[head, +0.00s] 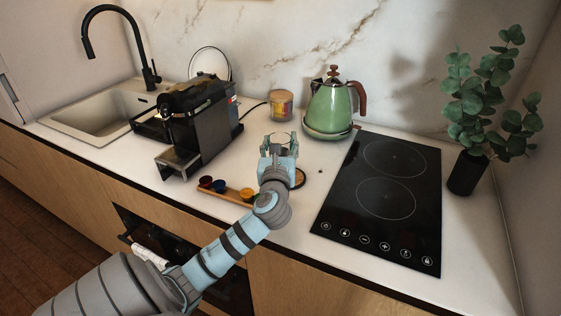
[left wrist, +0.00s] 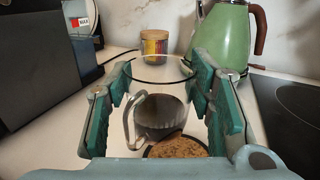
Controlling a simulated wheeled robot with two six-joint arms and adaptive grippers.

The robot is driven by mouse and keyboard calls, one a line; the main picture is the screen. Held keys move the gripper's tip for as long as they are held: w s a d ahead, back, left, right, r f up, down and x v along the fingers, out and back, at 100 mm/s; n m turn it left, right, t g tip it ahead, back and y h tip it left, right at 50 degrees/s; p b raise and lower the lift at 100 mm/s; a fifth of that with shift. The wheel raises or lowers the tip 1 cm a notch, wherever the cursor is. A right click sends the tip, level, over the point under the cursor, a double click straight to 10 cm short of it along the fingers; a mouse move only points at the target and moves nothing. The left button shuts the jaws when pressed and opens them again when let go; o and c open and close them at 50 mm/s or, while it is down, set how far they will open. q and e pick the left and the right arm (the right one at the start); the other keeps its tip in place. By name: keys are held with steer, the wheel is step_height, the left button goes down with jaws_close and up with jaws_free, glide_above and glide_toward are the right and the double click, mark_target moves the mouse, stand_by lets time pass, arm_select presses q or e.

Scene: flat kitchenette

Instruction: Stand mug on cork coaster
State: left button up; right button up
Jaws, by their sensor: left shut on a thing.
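The clear glass mug (left wrist: 160,112) is between the fingers of my left gripper (left wrist: 168,98), with its handle toward the left in the left wrist view. In the head view, the mug (head: 281,138) shows only partly at the fingertips of my left gripper (head: 279,146), which is shut on it. The mug looks upright. The round cork coaster (left wrist: 178,148) lies on the counter below, nearer the wrist camera; the mug's base overlaps its far edge in that picture. I cannot tell whether they touch. In the head view, the coaster (head: 300,178) is mostly hidden behind my gripper. My right gripper is not in view.
A green kettle (head: 328,108) and a striped jar (head: 281,104) stand behind the mug. A black coffee machine (head: 203,120) is on the left, with a wooden tray of small cups (head: 226,190) in front. A black hob (head: 385,195) lies on the right.

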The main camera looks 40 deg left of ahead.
arm_select(q)
step_height(320, 180, down, 5)
steer(key=shift+r+b, duration=0.1)
steer(key=shift+b, duration=0.8)
steer(key=shift+r, duration=0.1)
steer(key=o, duration=1.4)
steer(key=shift+s+d, duration=0.1)
steer(key=v, duration=0.6)
steer(key=p+v, duration=0.1)
steer(key=v, duration=0.5)
